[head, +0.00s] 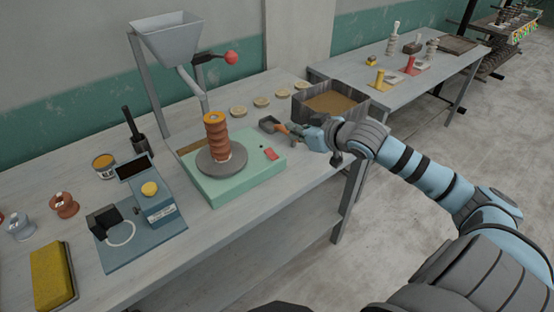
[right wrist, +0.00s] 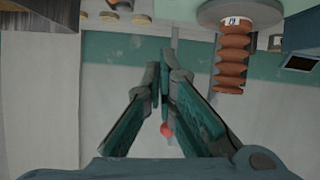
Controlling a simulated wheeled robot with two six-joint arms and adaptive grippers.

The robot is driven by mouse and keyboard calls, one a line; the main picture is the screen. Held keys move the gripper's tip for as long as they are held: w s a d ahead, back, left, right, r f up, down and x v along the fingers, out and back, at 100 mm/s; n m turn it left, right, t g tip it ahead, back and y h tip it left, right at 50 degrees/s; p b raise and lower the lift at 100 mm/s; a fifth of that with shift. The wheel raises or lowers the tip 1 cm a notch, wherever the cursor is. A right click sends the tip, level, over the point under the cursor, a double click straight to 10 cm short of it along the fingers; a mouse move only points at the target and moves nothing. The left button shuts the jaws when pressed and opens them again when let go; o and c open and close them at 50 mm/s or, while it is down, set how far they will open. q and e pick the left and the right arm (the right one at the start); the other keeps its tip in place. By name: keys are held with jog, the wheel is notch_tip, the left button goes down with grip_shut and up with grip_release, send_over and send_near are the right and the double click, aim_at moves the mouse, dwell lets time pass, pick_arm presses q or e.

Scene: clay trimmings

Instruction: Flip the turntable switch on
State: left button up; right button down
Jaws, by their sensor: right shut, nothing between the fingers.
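The turntable (head: 266,173) is a pale green box with a grey disc on top, standing on the near bench. A ribbed orange-brown clay column (head: 216,140) stands upright on the disc. A small red switch (head: 271,154) sits on the box's top at its right side. My right gripper (head: 302,131) is shut and empty, to the right of the switch, above it in the picture and apart from it. In the right wrist view, my closed fingers (right wrist: 162,72) point up the picture, with the clay column (right wrist: 230,62) inverted to their right. My left gripper is out of view.
A small dark scoop (head: 268,124) lies close to my right gripper's tip. A grey bin (head: 342,90) stands behind it. A hopper (head: 170,38) with a red-knobbed lever (head: 231,57) rises behind the turntable. A blue device (head: 155,205) stands to its left.

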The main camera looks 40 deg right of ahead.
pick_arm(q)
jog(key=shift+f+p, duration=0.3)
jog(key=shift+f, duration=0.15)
pick_arm(e)
jog(key=shift+s+a+f+m+g, duration=0.15)
jog(key=shift+s+a+m+g, duration=0.3)
jog(key=shift+s+m, duration=0.2)
jog(key=b, duration=0.1)
send_over(273, 153)
jog(key=s, duration=0.1)
notch_tip(273, 153, down, 5)
jog(key=shift+s+f, duration=0.1)
jog(key=f, duration=0.2)
jog(key=w+f, duration=0.1)
jog(key=f, duration=0.1)
jog(key=shift+b, duration=0.3)
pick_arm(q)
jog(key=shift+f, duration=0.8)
